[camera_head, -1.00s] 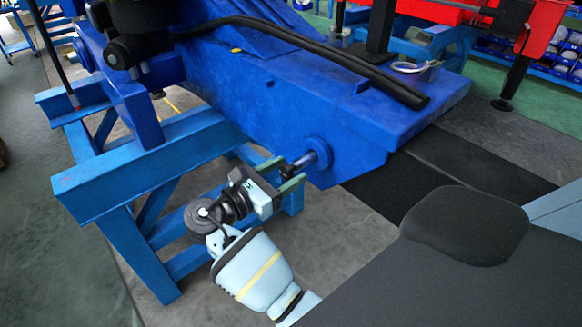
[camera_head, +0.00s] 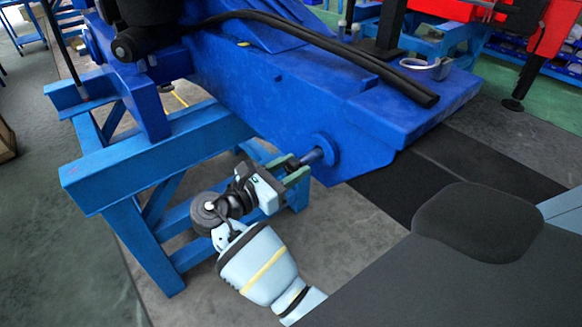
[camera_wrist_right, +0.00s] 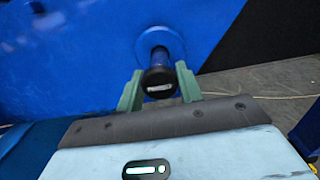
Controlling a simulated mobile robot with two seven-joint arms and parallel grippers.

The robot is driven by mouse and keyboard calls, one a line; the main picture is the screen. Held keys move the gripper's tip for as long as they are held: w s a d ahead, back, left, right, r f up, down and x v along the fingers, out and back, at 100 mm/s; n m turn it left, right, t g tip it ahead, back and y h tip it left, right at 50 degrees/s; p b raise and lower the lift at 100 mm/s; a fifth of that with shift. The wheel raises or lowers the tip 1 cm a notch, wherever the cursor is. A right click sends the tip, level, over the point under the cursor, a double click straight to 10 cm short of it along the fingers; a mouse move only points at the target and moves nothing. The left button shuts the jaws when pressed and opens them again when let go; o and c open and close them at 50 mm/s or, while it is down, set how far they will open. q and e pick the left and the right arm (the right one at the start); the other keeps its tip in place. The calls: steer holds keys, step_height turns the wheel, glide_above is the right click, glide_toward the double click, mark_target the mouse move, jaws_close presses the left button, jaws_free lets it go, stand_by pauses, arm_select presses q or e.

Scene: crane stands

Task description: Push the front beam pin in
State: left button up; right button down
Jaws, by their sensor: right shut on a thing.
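The front beam pin (camera_head: 311,157) is a dark blue rod with a black end, sticking out of a round boss (camera_head: 327,148) on the side of the blue beam (camera_head: 270,95). In the right wrist view the pin (camera_wrist_right: 159,77) points toward the camera, with a small pale label on its end. My right gripper (camera_head: 296,168) is shut on the pin's outer end. Its green fingers (camera_wrist_right: 160,90) stand on either side of the pin in the wrist view. A length of pin shows between the fingers and the boss. My left gripper is out of view.
A light blue steel stand (camera_head: 150,155) is under the beam, close to my right gripper on the left. A black hose (camera_head: 330,45) lies over the beam. Grey floor (camera_head: 350,225) is clear below the pin. Red machinery (camera_head: 550,45) stands at the back right.

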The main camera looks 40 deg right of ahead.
mark_target(301, 163)
steer(key=d, duration=0.1)
steer(key=d+p, duration=0.1)
steer(key=d, duration=0.1)
steer(key=d+p, duration=0.1)
steer(key=shift+w+d+r, duration=0.15)
steer(key=shift+d+r, duration=0.1)
steer(key=shift+d, duration=0.1)
steer(key=shift+d+f, duration=0.15)
steer(key=c, duration=1.3)
jaws_free()
steer(key=o, duration=0.3)
steer(key=shift+d+f, duration=0.1)
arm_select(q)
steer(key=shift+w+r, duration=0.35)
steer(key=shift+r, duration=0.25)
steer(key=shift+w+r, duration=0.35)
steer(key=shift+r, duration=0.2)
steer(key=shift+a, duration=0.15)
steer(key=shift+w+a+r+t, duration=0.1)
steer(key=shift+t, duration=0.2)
arm_select(e)
steer(key=shift+a, duration=0.2)
